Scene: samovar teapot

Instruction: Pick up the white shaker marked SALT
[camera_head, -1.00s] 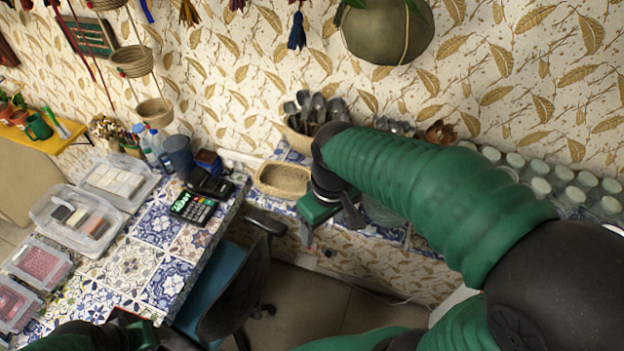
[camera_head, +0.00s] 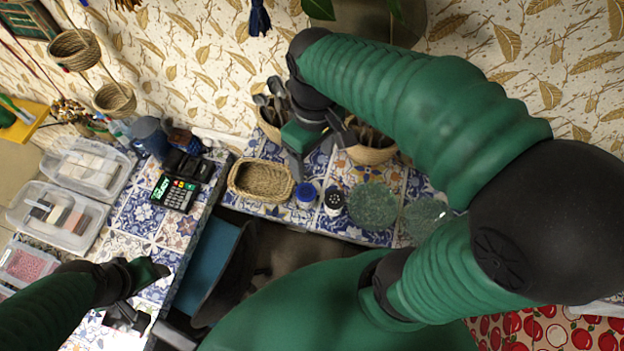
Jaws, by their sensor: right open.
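Two small shakers stand on the blue-and-white tiled shelf (camera_head: 265,209): one with a blue top (camera_head: 306,194) and one with a black, dotted top (camera_head: 334,200). I see them from above and cannot read SALT on either. My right gripper (camera_head: 322,158) is open, pointing down, above and behind the two shakers, with nothing between its fingers. My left gripper (camera_head: 145,296) is low at the left, over the tiled desk; its jaw opening is not clear.
A woven basket (camera_head: 261,181) is left of the shakers, and green glass dishes (camera_head: 372,206) stand to their right. A holder of utensils (camera_head: 270,113) and a bowl (camera_head: 371,151) are close to my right gripper. A card terminal (camera_head: 176,192) and clear boxes (camera_head: 58,216) occupy the desk.

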